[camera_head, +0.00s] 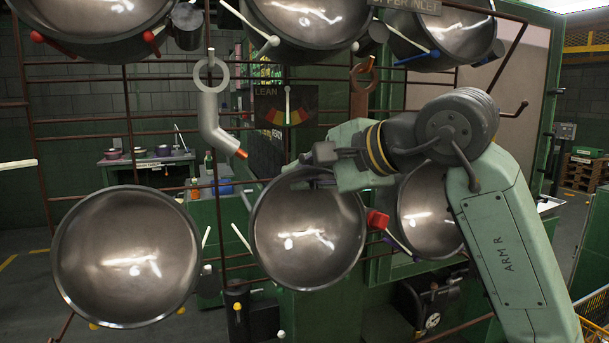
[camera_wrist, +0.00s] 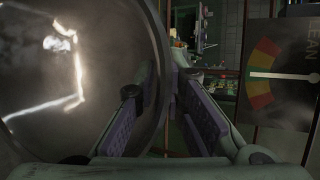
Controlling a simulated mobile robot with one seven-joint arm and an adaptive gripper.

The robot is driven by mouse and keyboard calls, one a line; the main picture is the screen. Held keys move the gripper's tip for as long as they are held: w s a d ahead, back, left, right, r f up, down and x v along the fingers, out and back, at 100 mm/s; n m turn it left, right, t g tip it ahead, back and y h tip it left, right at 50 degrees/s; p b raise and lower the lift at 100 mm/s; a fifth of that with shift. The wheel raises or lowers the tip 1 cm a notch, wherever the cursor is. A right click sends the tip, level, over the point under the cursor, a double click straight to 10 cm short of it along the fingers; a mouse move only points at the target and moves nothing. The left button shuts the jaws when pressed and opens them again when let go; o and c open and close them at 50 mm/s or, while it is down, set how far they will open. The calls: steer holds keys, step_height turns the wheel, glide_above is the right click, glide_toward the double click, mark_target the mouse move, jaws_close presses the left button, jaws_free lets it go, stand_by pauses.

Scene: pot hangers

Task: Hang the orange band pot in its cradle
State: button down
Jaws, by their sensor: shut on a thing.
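My gripper (camera_head: 312,182) is at the top rim of the middle lower pot (camera_head: 308,235), a round steel bowl with its open side toward the head camera. In the wrist view the pot (camera_wrist: 70,70) fills the left side, and its rim runs between the two purple-padded fingers (camera_wrist: 167,105). The gripper is shut on this rim. I cannot make out an orange band on the pot; its outer side is hidden. Which cradle belongs to it cannot be told.
Other pots hang at lower left (camera_head: 127,256), lower right (camera_head: 430,212) and along the top (camera_head: 310,18). A grey hanger with an orange tip (camera_head: 216,115) is left of my gripper. Rusty rack bars (camera_head: 130,140) cross the space. A lean gauge (camera_head: 287,107) stands behind.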

steer(key=shift+s+f, duration=0.1)
steer(key=shift+f, duration=0.1)
steer(key=c, duration=1.9)
jaws_free()
steer(key=shift+r, duration=0.1)
steer(key=o, duration=0.3)
steer(key=s+d+r, duration=0.1)
steer(key=s+d, duration=0.2)
steer(key=s, duration=0.3)
steer(key=s+d+r, duration=0.2)
steer(key=s+d, duration=0.2)
steer(key=s, duration=0.2)
steer(key=s+d+r+b, duration=0.1)
steer(key=s+d, duration=0.2)
steer(key=s, duration=0.3)
steer(key=shift+s+d+r, duration=0.15)
steer(key=shift+s+d, duration=0.05)
steer(key=shift+d, duration=0.2)
